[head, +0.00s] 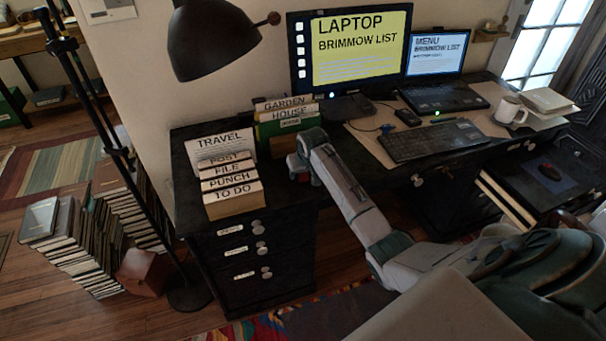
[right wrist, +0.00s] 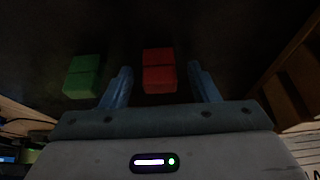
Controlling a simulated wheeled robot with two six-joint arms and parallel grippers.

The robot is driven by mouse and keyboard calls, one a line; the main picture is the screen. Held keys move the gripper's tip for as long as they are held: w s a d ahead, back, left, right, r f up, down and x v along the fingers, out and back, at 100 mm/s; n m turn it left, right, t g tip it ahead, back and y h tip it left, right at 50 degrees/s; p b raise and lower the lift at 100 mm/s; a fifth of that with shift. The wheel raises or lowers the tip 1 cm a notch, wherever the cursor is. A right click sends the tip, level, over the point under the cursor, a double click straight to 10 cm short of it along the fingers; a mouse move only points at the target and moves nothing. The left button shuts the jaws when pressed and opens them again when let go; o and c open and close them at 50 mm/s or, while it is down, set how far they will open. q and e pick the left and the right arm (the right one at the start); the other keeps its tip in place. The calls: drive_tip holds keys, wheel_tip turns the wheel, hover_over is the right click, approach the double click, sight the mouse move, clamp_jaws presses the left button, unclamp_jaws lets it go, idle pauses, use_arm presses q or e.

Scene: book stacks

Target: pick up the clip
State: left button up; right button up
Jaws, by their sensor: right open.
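My right gripper (head: 302,172) reaches over the left part of the black desk, just right of the file boxes. In the right wrist view its two blue fingers (right wrist: 160,88) are open and apart. A small red block-like item (right wrist: 159,70) lies on the dark surface between and just beyond the fingertips, not gripped. A similar green item (right wrist: 82,76) lies to the left, outside the fingers. I cannot tell for sure which of them is the clip. In the head view a bit of red (head: 316,181) shows beside the gripper. My left gripper is not in view.
File boxes labelled TRAVEL (head: 220,146) and TO DO (head: 234,203) stand left of the gripper, with green GARDEN HOUSE folders (head: 289,121) behind. A keyboard (head: 434,141), laptop (head: 443,97) and mug (head: 508,108) are to the right. A wooden edge (right wrist: 292,75) borders the right wrist view.

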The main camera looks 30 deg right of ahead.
drive_tip(key=c, duration=1)
drive_tip(key=shift+r, duration=0.1)
drive_tip(key=shift+c, duration=0.2)
